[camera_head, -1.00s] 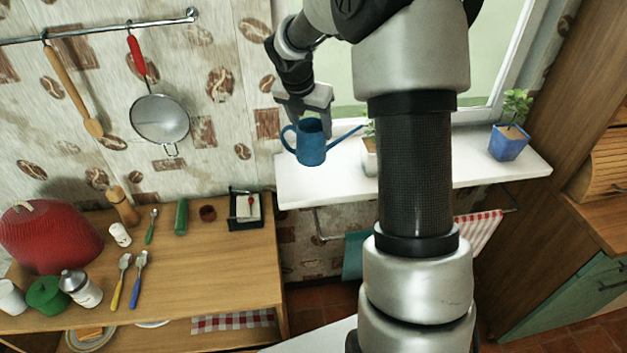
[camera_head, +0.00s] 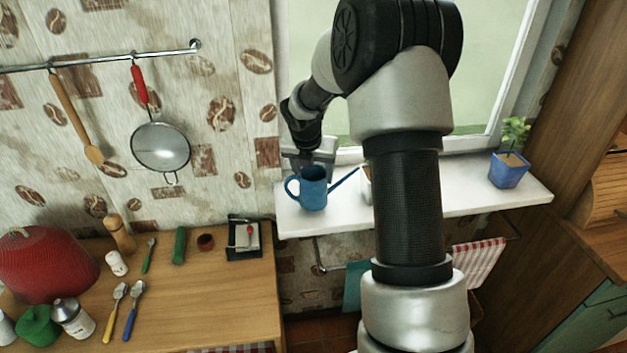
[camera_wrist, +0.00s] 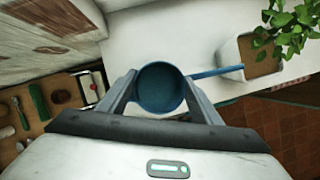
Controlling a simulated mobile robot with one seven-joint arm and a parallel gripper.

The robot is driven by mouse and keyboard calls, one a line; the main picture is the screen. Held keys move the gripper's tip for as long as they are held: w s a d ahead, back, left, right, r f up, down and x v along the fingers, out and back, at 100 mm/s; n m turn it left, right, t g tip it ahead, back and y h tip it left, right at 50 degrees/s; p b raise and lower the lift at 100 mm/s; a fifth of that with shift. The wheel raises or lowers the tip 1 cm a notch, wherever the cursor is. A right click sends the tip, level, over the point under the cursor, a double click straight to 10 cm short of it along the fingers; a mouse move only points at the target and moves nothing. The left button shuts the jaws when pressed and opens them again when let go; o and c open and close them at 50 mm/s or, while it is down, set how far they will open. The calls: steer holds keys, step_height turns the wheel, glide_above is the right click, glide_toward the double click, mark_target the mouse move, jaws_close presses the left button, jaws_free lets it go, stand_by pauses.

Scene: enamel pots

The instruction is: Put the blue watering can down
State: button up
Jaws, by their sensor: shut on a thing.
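The blue watering can (camera_head: 313,190) is upright at the left end of the white windowsill (camera_head: 440,205), its handle to the left and its spout to the right. I cannot tell whether its base touches the sill. My gripper (camera_head: 308,165) is above and behind it, shut on the can. In the wrist view the can (camera_wrist: 160,88) shows from above, its round opening between the two fingers of my gripper (camera_wrist: 158,95). The spout points right towards a white plant pot (camera_wrist: 252,60).
A blue pot with a plant (camera_head: 509,168) stands at the sill's right end. My arm hides most of the white pot in the head view. A wooden counter (camera_head: 200,295) with several kitchen things is at lower left. The sill between the white and blue pots looks clear.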

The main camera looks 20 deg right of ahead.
steer(key=shift+f, duration=0.95)
steer(key=o, duration=2)
steer(key=shift+f, duration=0.1)
steer(key=shift+c, duration=0.2)
steer(key=v, duration=1.2)
steer(key=shift+p, duration=0.4)
